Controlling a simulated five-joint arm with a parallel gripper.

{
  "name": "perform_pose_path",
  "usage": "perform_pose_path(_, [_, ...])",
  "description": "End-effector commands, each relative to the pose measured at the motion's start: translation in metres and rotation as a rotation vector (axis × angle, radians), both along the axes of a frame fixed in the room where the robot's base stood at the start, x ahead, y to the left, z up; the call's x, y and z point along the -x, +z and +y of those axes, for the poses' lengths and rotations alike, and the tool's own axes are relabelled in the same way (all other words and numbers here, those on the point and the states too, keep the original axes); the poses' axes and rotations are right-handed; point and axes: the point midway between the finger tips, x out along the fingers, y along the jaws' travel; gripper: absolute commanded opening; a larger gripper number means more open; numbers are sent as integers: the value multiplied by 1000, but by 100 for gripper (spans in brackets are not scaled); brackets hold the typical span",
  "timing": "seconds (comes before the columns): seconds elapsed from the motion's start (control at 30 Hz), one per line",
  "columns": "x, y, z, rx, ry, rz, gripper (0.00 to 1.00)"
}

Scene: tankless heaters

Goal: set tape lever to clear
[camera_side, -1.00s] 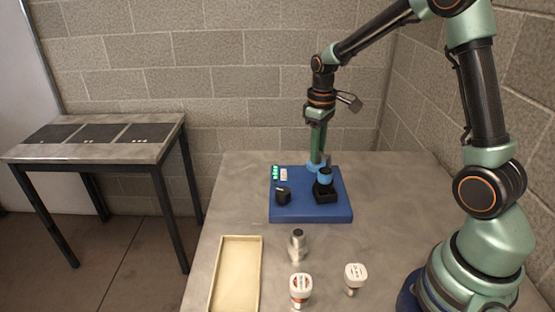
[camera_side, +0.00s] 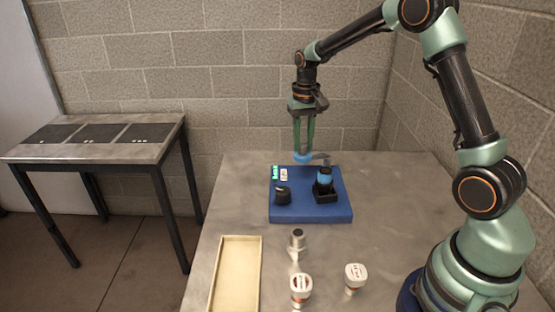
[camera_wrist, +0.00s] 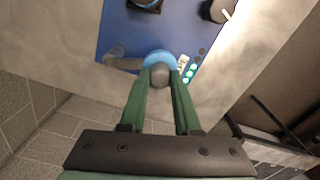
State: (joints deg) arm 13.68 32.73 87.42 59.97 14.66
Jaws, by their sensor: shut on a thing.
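The tape lever (camera_side: 320,157) is a grey arm with a rounded end at the back edge of the blue board (camera_side: 298,213). In the wrist view the grey lever arm (camera_wrist: 122,61) runs left from between my fingers. My gripper (camera_side: 303,157) points down at the board's back edge. The fingertips hide part of the lever. A strip of green lights (camera_side: 275,172) and a small pale label (camera_side: 284,174) are on the board near the gripper; the label's marks are too small to read.
A black knob (camera_side: 283,196) and a black holder (camera_side: 326,195) with a blue-banded cylinder (camera_side: 325,177) stand on the board. In front are a metal fitting (camera_side: 297,244), two white-topped parts (camera_side: 301,287) (camera_side: 355,276) and a cream tray (camera_side: 220,275). The table right of the board is clear.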

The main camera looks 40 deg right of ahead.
Motion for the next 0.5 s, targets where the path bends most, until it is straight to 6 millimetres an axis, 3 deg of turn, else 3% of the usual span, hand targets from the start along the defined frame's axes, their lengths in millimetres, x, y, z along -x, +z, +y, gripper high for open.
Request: perform_pose_path(0.5, [-6, 2, -2, 2, -45, -10, 0])
